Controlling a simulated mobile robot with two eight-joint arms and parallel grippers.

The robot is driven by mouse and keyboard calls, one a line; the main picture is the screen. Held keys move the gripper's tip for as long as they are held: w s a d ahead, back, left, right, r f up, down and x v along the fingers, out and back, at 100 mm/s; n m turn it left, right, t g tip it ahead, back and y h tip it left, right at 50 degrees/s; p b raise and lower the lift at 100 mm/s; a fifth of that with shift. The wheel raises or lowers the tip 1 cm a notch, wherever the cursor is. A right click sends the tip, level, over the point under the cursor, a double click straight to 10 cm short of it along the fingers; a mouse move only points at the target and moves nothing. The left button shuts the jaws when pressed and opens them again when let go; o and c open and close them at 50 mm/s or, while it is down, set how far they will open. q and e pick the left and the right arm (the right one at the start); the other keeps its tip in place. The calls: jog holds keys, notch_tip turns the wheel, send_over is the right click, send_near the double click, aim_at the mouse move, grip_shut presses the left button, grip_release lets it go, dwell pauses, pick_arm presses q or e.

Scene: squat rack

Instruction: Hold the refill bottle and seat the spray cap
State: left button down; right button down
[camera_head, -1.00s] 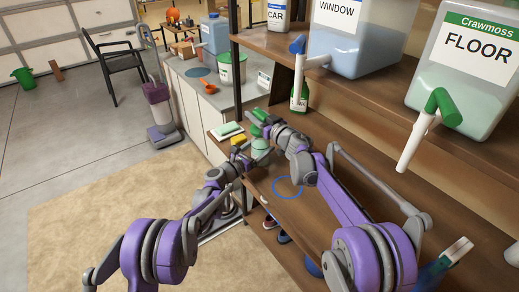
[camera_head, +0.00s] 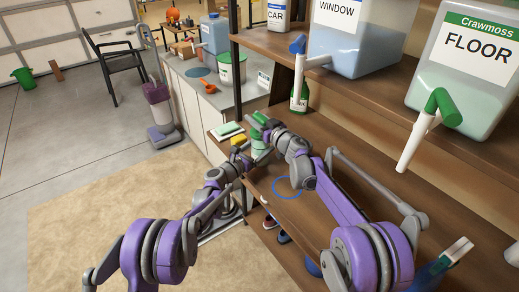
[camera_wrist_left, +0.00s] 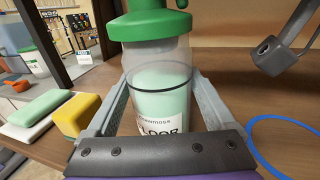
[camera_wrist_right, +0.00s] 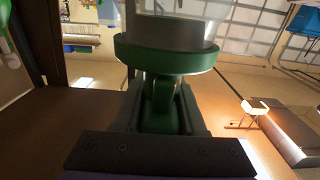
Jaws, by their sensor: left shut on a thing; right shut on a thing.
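The refill bottle (camera_wrist_left: 160,95) is clear with pale green liquid and a white label. It stands upright on the brown shelf, and it also shows in the head view (camera_head: 258,150). My left gripper (camera_wrist_left: 163,82) is shut around its body. The green spray cap (camera_wrist_left: 150,27) is over the bottle's top in the left wrist view. My right gripper (camera_wrist_right: 160,88) is shut on the cap's narrow green part, with the wide collar (camera_wrist_right: 165,57) against the clear bottle top. Whether the cap is fully down on the neck cannot be told.
A sponge (camera_wrist_left: 76,114) and a green-topped pad (camera_wrist_left: 38,115) lie left of the bottle. A blue ring (camera_head: 288,187) marks the shelf. Big WINDOW (camera_head: 360,40) and FLOOR (camera_head: 465,75) jugs stand above, their taps overhanging. A small green bottle (camera_head: 299,97) stands behind.

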jog(key=shift+c, duration=2)
grip_release()
jog(key=v, duration=1.2)
pick_arm(q)
grip_release()
